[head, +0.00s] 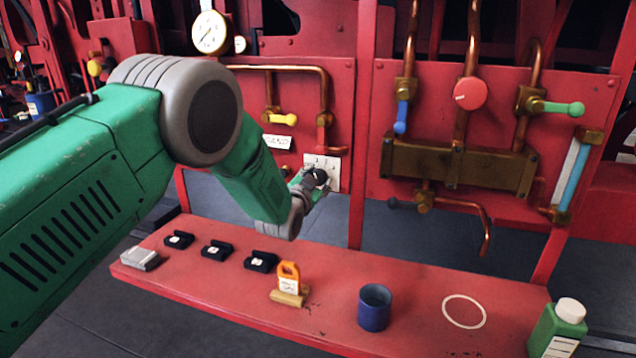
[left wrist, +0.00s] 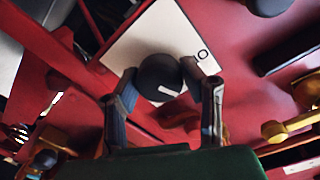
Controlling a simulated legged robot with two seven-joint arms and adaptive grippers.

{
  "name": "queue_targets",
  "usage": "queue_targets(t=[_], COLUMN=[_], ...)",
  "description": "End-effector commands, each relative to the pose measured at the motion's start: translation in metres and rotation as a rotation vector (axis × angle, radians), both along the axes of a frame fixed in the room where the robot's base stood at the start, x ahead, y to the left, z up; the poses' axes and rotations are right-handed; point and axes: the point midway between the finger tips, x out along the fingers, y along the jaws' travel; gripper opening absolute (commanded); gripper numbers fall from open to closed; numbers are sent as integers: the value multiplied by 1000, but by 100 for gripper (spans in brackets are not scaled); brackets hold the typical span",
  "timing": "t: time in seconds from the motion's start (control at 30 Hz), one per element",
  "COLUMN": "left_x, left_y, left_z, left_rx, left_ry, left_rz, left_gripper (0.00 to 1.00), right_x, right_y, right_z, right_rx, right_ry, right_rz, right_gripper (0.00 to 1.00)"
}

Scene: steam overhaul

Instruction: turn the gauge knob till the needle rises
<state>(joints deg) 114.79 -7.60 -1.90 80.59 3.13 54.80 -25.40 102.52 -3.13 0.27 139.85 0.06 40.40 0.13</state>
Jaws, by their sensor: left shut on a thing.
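The black gauge knob (head: 321,176) sits on a white plate (head: 331,163) on the red panel. In the left wrist view the round knob (left wrist: 158,75) has a white pointer mark aimed to the lower right. My left gripper (head: 311,183) is at the plate, shut on the knob. In the left wrist view its two fingers (left wrist: 160,80) lie on either side of the knob. The round gauge (head: 210,32) with a white face stands at the upper left; its thin needle is too small to read surely. My right gripper is not in view.
Copper pipes and a yellow-handled valve (head: 283,119) are above my left gripper. A red round handle (head: 470,93) is on the right panel.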

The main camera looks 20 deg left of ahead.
Motion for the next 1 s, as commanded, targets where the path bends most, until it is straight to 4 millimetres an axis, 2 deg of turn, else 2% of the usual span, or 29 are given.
queue_targets(t=[0.57,0.6,0.63,0.67,1.0], left_x=[-1,-1,-1,-1,-2], left_y=[-1,-1,-1,-1,-1], left_z=[-3,-3,-3,-3,0], left_rx=[42,42,42,42,42], left_ry=[5,5,5,5,0], left_rz=[-2,-2,-2,-2,-2], left_gripper=[7,39,50,56,56], right_x=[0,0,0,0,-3], right_y=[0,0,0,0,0], right_z=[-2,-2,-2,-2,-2], right_rx=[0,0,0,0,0], right_ry=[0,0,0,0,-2], right_rz=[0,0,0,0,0], right_gripper=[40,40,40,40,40])
